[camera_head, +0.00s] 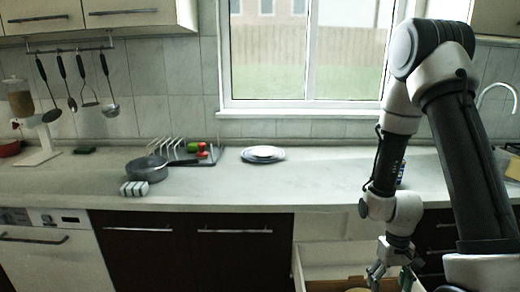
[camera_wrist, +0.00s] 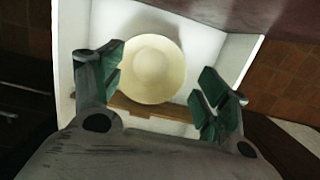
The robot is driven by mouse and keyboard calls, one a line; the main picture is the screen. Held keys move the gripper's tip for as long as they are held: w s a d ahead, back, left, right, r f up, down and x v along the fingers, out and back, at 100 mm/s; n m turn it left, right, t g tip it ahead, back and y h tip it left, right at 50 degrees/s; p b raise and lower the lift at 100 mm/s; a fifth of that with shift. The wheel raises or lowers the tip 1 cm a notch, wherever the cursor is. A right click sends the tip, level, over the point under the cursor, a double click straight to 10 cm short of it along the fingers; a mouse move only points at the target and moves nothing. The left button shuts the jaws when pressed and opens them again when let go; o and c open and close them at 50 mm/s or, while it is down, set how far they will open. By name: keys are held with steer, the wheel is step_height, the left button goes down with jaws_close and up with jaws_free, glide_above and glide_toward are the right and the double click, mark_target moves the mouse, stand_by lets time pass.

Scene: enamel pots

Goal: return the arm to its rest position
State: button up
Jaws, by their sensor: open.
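My gripper (camera_head: 391,279) hangs low at the bottom right of the head view, over an open white drawer (camera_head: 298,268) below the counter. In the wrist view my gripper (camera_wrist: 160,92) has its two green-padded fingers wide apart with nothing between them. A round cream lidded pot or dish (camera_wrist: 152,68) lies beyond the fingertips, inside the drawer (camera_wrist: 215,45), and appears apart from them. Only a small part of the cream thing shows at the lower edge of the head view. My arm is bent and reaches down in front of the counter.
A tap (camera_head: 497,88) is behind my arm. The counter right of the plates is mostly clear.

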steer(key=s+r+t, duration=0.2)
steer(key=s+r, duration=0.1)
steer(key=r, duration=0.8)
steer(key=s+r+t, duration=0.2)
steer(key=s+r, duration=0.2)
steer(key=r, duration=0.8)
steer(key=s+r+t, duration=0.2)
steer(key=s+r, duration=0.1)
steer(key=r, duration=0.9)
steer(key=shift+s+a+r, duration=0.15)
steer(key=shift+s+a, duration=0.1)
steer(key=shift+s, duration=0.15)
